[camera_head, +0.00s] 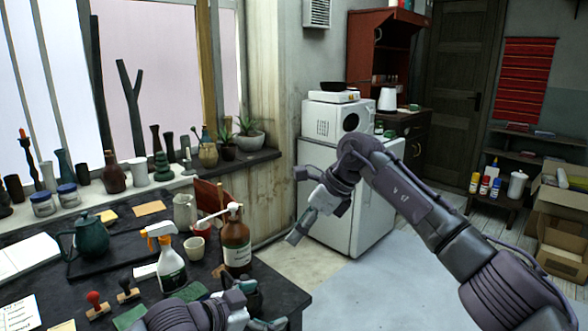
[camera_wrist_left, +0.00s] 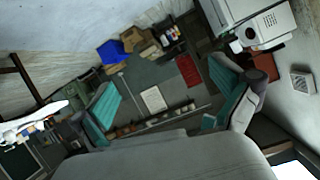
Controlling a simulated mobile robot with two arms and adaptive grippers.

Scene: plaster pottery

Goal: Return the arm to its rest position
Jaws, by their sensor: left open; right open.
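My left gripper (camera_head: 262,303) is at the bottom of the head view, low over the front right part of the dark worktable (camera_head: 285,297). In the left wrist view its two teal-padded fingers (camera_wrist_left: 168,105) stand wide apart with nothing between them. My right gripper (camera_head: 301,201) is raised in the middle of the head view, right of the table, in front of the white fridge (camera_head: 372,208). Its fingers are spread and empty. The right arm reaches in from the lower right corner. The task line does not say which arm is meant.
Near my left gripper stand a brown pump bottle (camera_head: 236,246), a white-and-orange spray bottle (camera_head: 172,268) and a small cup (camera_head: 195,247). Two stamps (camera_head: 97,304) and a teal teapot (camera_head: 91,237) are further left. Open floor (camera_head: 400,290) lies right of the table.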

